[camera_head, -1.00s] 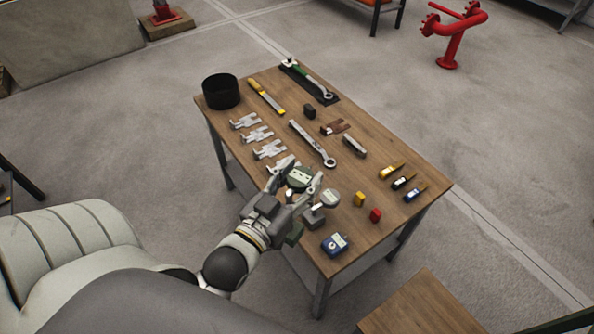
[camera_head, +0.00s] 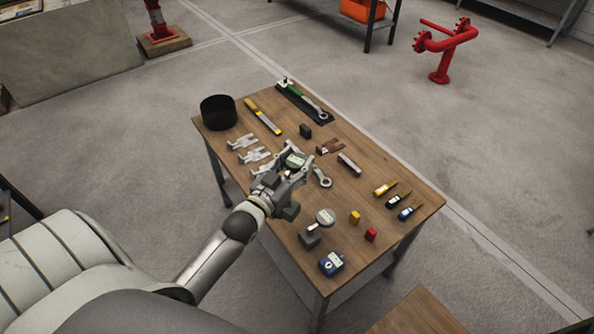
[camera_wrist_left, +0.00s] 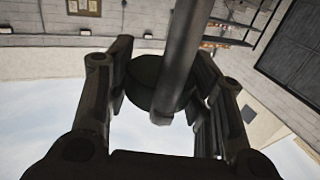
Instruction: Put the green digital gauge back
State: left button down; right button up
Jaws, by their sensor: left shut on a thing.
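My left gripper (camera_head: 287,168) is over the middle of the wooden table (camera_head: 375,235), and its fingers are shut on the green digital gauge (camera_head: 295,160). The gauge is dark green with a pale display and is partly covered by the fingers. In the left wrist view, a dark round body (camera_wrist_left: 152,82) with a grey bar across it sits between the fingers (camera_wrist_left: 160,95). The gauge appears to be raised above the tabletop; the exact height is unclear. My right gripper is not in view.
A round dial gauge (camera_head: 325,216) on a grey block and a blue device (camera_head: 331,263) stand at the near side. Wrenches, grey pullers (camera_head: 250,155), a black cup (camera_head: 218,112) and small coloured tools (camera_head: 397,201) surround the gripper.

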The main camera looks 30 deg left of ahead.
pick_arm(q)
jog(key=w+f, duration=0.1)
jog(key=w+a+f, duration=0.1)
jog(key=f, duration=0.1)
jog(key=shift+w+a+f, duration=0.1)
jog(key=shift+w+a, duration=0.05)
jog(key=shift+w, duration=0.25)
jog(key=shift+w+f, duration=0.15)
jog(key=shift+f, duration=1.6)
jog(key=shift+f+b, duration=0.1)
jog(key=shift+b, duration=0.2)
jog(key=c, duration=0.7)
grip_release()
jog(key=shift+f, duration=0.1)
jog(key=s+b, duration=0.1)
jog(key=s, duration=1.1)
jog(key=shift+s, duration=0.1)
